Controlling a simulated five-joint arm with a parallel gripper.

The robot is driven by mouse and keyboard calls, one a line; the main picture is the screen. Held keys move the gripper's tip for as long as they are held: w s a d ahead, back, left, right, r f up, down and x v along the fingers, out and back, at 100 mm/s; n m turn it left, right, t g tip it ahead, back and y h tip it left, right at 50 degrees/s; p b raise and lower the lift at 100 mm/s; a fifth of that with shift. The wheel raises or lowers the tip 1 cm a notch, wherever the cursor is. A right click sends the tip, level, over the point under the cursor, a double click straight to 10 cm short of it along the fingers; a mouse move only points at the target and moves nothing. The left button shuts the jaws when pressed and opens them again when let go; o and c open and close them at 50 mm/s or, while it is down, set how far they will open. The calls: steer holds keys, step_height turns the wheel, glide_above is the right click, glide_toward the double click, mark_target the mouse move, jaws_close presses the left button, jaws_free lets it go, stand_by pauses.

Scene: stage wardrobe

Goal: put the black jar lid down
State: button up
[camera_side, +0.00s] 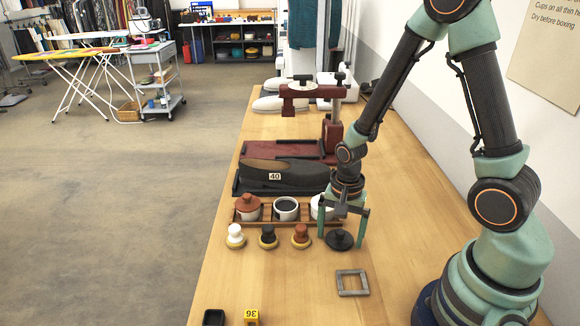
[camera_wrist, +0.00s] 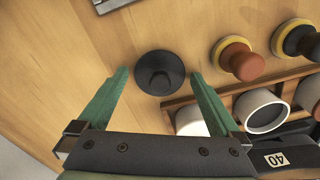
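The black jar lid (camera_side: 340,240) lies flat on the wooden table, knob up, in front of the jar rack's right end. In the wrist view the lid (camera_wrist: 160,72) shows as a dark disc between my fingertips. My gripper (camera_side: 342,232) is low over the lid, with one green finger on each side of it. In the wrist view my gripper (camera_wrist: 159,74) is open, with a gap between each finger and the lid. A wooden rack (camera_side: 268,220) holds white jars: one with a reddish-brown lid (camera_side: 248,205), one open (camera_side: 286,208), one partly hidden behind my gripper.
White (camera_side: 235,234), black (camera_side: 268,234) and brown (camera_side: 301,234) knobbed tools on yellow pads stand left of the lid. A grey square frame (camera_side: 352,282) lies in front. A dark shoe form (camera_side: 285,175) stands behind the rack. The front table is mostly clear.

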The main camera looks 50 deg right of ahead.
steer(key=shift+r, duration=0.1)
step_height(320, 180, up, 12)
step_height(320, 180, up, 7)
steer(key=n+t, duration=0.3)
steer(key=n, duration=0.3)
glide_above(340, 231)
steer(key=a, duration=0.2)
steer(key=r+n+t, duration=0.1)
steer(key=r+n, duration=0.1)
steer(key=s+r+n, duration=0.1)
steer(key=n, duration=0.2)
steer(key=a+r+n+t, duration=0.1)
steer(key=r+n, duration=0.1)
steer(key=shift+s+r+n+t, duration=0.2)
steer(key=shift+r+n+t, duration=0.1)
